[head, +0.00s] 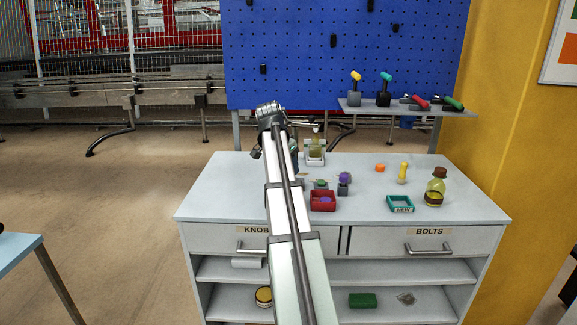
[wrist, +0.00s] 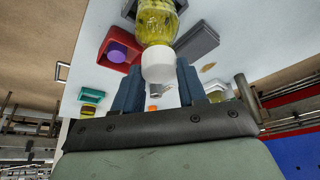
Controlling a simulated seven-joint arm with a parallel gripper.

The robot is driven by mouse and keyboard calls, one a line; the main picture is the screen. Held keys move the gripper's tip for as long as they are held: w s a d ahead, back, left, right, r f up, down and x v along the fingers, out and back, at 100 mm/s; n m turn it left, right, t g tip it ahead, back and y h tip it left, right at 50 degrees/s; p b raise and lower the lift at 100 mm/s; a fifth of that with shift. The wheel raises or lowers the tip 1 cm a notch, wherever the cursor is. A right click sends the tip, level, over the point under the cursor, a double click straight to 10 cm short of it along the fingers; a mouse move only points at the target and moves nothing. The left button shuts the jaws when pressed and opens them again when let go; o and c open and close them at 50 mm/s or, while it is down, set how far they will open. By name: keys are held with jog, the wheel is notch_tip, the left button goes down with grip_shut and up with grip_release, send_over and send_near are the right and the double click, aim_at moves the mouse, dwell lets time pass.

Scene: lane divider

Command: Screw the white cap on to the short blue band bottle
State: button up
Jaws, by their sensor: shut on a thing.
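My gripper (wrist: 160,85) is shut on the white cap (wrist: 158,66), which sits between its two blue fingers in the wrist view. Directly beyond the cap, in line with it, is a bottle with yellow-green contents (wrist: 156,22). Cap and bottle neck overlap in this view, so I cannot tell whether the cap is seated or threaded. In the head view the bottle (head: 315,150) stands upright near the back of the bench, below my gripper (head: 316,125). A blue band is not clearly visible on it.
A red bin (head: 323,207) and a purple knob (head: 344,177) stand in front of the bottle. To the right are an orange piece (head: 380,168), a yellow peg (head: 403,172), a teal tray (head: 400,209) and a brown-topped bottle (head: 435,189). A tool shelf (head: 425,112) hangs behind.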

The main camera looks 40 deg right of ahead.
jog(key=shift+m+g, duration=0.4)
jog(key=shift+m, duration=0.5)
jog(key=shift+m+g, duration=0.4)
jog(key=shift+m, duration=0.5)
jog(key=shift+w, duration=0.1)
jog(key=shift+m+y, duration=0.3)
jog(key=shift+m, duration=0.5)
jog(key=shift+w+m+g, duration=0.1)
jog(key=shift+m+g, duration=0.5)
jog(key=shift+m, duration=0.3)
